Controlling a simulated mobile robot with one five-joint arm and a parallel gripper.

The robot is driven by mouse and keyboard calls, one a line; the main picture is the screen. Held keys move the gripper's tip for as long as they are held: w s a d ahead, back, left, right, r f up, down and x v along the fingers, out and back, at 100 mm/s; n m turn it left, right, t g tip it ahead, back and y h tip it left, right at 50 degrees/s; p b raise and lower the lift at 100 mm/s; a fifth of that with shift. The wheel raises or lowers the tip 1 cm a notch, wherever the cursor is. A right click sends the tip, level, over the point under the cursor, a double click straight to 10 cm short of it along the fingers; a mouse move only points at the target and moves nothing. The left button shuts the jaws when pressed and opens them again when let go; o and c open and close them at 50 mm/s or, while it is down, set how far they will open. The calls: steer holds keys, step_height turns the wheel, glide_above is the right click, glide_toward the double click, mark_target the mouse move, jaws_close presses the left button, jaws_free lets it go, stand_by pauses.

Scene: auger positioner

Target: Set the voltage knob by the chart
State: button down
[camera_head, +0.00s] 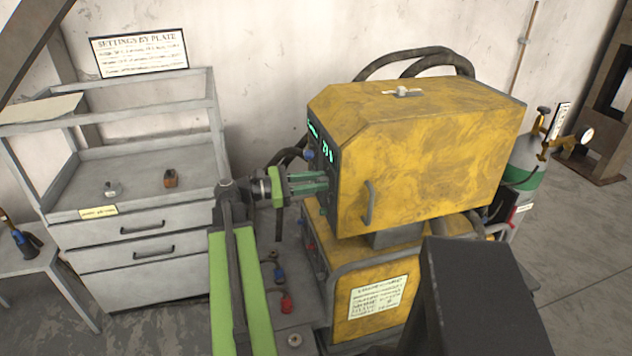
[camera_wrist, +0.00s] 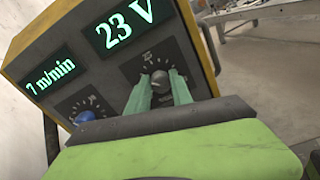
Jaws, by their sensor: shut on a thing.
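The yellow welding machine (camera_head: 430,140) stands in the middle of the head view, its control panel facing left. In the wrist view the panel carries a green display reading 23 V (camera_wrist: 124,27) and another reading 7 m/min (camera_wrist: 49,74). The dark voltage knob (camera_wrist: 161,84) sits below the 23 V display, with a dial scale around it. My gripper (camera_wrist: 162,92) has its green fingers on both sides of this knob and is shut on it. In the head view my gripper (camera_head: 322,183) reaches the panel from the left. The chart headed "SETTINGS BY PLATE" (camera_head: 140,52) hangs on the wall; its rows are too small to read.
A blue knob (camera_wrist: 84,118) sits on the panel left of the voltage knob. A grey drawer cart (camera_head: 150,225) with small parts stands at left. A gas cylinder (camera_head: 525,160) is behind the machine at right. A yellowed notice (camera_head: 378,297) is on the lower cabinet.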

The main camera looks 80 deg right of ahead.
steer(key=m, duration=0.4)
steer(key=shift+a+m+p, duration=0.1)
steer(key=shift+m+p, duration=0.2)
steer(key=shift+m+t, duration=0.3)
steer(key=shift+m, duration=1.8)
steer(key=c, duration=1.1)
jaws_free()
steer(key=p+v, duration=0.1)
steer(key=v, duration=1.6)
steer(key=shift+w+a, duration=0.15)
steer(key=shift+a, duration=0.1)
